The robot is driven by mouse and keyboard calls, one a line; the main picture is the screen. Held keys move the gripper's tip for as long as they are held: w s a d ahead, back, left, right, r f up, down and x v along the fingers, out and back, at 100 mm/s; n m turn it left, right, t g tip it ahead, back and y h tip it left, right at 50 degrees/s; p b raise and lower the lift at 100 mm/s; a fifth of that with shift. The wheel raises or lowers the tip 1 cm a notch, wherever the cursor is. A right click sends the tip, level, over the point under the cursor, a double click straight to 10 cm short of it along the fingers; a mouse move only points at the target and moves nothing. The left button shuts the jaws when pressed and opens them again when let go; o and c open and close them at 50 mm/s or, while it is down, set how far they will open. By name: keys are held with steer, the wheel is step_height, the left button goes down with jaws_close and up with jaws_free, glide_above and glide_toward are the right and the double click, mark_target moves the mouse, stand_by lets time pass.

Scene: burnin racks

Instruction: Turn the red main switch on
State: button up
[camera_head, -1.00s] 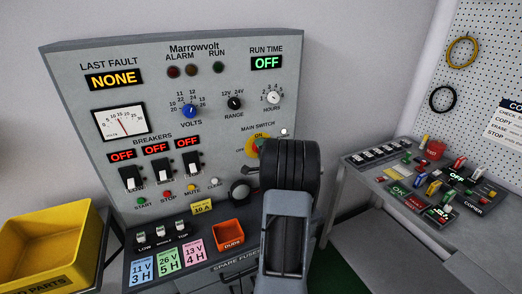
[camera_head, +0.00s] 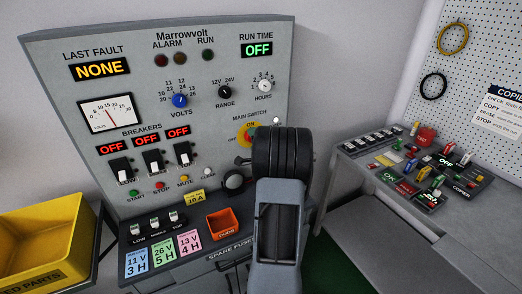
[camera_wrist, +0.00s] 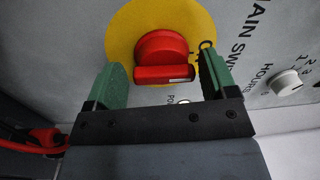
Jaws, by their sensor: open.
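The red main switch (camera_wrist: 163,55) is a round knob with a bar handle on a yellow disc (camera_wrist: 120,28) in the wrist view. In the head view the yellow disc (camera_head: 244,131) shows on the grey Marrowvolt panel, partly hidden by my arm. My gripper (camera_wrist: 161,72) is open, with one green finger to each side of the red knob. Gaps show between the fingers and the knob, and I cannot tell whether either touches it. The fingers are hidden in the head view. The run time display (camera_head: 256,50) reads OFF.
An hours knob (camera_wrist: 287,83) and a small white button are near the switch. Breakers (camera_head: 153,160) and an orange duds bin (camera_head: 223,227) lie left of my arm. A yellow parts bin (camera_head: 85,238) is at far left. The copier bench (camera_head: 350,165) stands at right.

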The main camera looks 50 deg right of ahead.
steer(key=b+v, duration=0.2)
steer(key=v, duration=1.1)
steer(key=shift+a, duration=0.1)
steer(key=s+d+f+n+g, duration=0.1)
steer(key=f+g, duration=0.1)
steer(key=s+d+f+n+g+h, duration=0.1)
steer(key=f+g, duration=0.1)
steer(key=f, duration=0.1)
steer(key=s+d+f+g+h, duration=0.1)
steer(key=s+f+g, duration=0.1)
steer(key=g, duration=0.1)
steer(key=shift+d+f+n, duration=0.3)
steer(key=shift+d+n, duration=0.05)
steer(key=shift+n, duration=0.05)
steer(key=a+r+n+g+y, duration=0.2)
steer(key=a+n, duration=0.4)
steer(key=a, duration=0.6)
steer(key=a+r+n+g+y, duration=0.2)
steer(key=a+n+y, duration=0.2)
steer(key=a, duration=0.9)
steer(key=a+r+n+g+y, duration=0.2)
steer(key=a+n, duration=0.5)
steer(key=a, duration=0.6)
steer(key=shift+s+a+r+n+y, duration=0.2)
steer(key=shift+a+r+n+y, duration=0.1)
steer(key=shift+y, duration=0.2)
